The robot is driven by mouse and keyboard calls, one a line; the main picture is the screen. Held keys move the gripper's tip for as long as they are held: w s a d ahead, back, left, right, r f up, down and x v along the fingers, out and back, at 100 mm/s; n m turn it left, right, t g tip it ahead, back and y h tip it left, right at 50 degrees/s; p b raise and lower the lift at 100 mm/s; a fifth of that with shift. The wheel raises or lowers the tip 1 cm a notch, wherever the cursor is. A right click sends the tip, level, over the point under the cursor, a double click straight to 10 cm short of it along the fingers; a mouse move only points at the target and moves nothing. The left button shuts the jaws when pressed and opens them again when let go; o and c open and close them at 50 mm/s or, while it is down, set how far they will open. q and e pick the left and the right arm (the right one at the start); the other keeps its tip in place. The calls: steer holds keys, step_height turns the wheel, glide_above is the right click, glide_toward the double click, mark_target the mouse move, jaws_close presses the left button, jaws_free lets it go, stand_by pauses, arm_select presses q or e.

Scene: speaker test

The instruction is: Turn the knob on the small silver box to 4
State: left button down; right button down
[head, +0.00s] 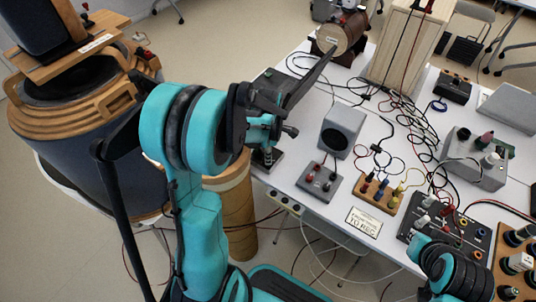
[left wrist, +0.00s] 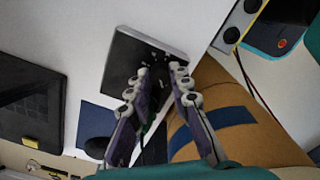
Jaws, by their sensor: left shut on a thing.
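The small silver box (left wrist: 122,58) lies under my left gripper (left wrist: 160,76) in the left wrist view. It has a dark face with small white marks and a silver edge. The box also shows partly in the head view (head: 268,159), at the table's front left corner. My left gripper (head: 266,146) points down over it, and its fingers close on the knob. The knob is mostly hidden between the fingertips, so its setting cannot be read. My right arm shows at the bottom right of the head view, but its gripper is not visible.
A grey speaker box (head: 343,128) and a small box with red terminals (head: 319,181) stand right of the left gripper. Several cables and instruments crowd the white table (head: 300,100). A cardboard tube (head: 233,210) stands by its front left edge.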

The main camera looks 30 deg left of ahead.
arm_select(q)
steer(key=m, duration=0.8)
steer(key=shift+p, duration=0.3)
steer(key=m, duration=0.3)
steer(key=shift+m, duration=2.1)
steer(key=c, duration=1.4)
jaws_free()
steer(key=shift+o, duration=0.2)
steer(key=shift+r, duration=0.15)
